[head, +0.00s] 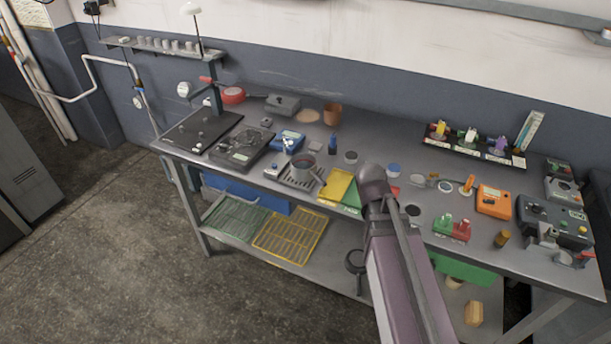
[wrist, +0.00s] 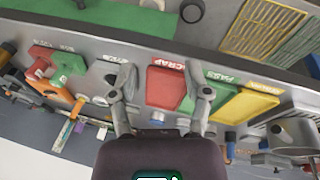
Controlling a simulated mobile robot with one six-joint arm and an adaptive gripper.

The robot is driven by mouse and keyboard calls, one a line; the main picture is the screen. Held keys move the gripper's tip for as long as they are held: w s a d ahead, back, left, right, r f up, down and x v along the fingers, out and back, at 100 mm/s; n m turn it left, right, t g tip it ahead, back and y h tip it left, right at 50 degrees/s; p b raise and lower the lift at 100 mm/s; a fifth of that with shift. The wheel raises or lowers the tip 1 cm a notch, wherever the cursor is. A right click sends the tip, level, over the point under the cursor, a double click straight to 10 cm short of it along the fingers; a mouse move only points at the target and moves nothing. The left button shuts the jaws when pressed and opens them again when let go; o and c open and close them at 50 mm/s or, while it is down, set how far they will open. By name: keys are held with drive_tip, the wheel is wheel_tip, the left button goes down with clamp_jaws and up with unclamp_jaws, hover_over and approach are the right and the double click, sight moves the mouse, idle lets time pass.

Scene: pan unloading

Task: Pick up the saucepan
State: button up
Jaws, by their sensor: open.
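The saucepan (head: 302,168), a small grey pot with a darker inside, stands on a slotted grey stand (head: 292,181) near the bench's front edge, left of the yellow tray. What seems to be the same pot shows partly at the right edge of the wrist view (wrist: 292,132). My gripper (wrist: 166,84) is open and empty, its two fingers spread over the red SCRAP tray (wrist: 166,88). It is well to one side of the saucepan and apart from it. In the head view my arm's end hides the fingers.
Green (wrist: 213,90) and yellow (wrist: 245,106) trays lie between my gripper and the pot. A blue device (head: 287,142) and a black-topped unit (head: 240,147) crowd the pot's left. An orange meter (head: 493,201) and other instruments fill the right. Wire racks (head: 290,235) lie on the lower shelf.

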drive_tip(key=w+a+r+m+t+h+b, duration=0.1)
drive_tip(key=w+a+t, duration=0.4)
drive_tip(key=a, duration=0.8)
drive_tip(key=w+a+r+m+t+h+b, duration=0.1)
drive_tip(key=w+a+m+t+h+b, duration=0.2)
drive_tip(key=w+a, duration=0.6)
drive_tip(key=a+t+b, duration=0.2)
drive_tip(key=a+b, duration=0.1)
drive_tip(key=a, duration=0.1)
drive_tip(key=shift+r, duration=0.4)
drive_tip(key=shift+b+x, duration=1.85)
drive_tip(key=shift+x, duration=2.4)
drive_tip(key=shift+b+x, duration=1.05)
drive_tip(key=shift+x, duration=1.55)
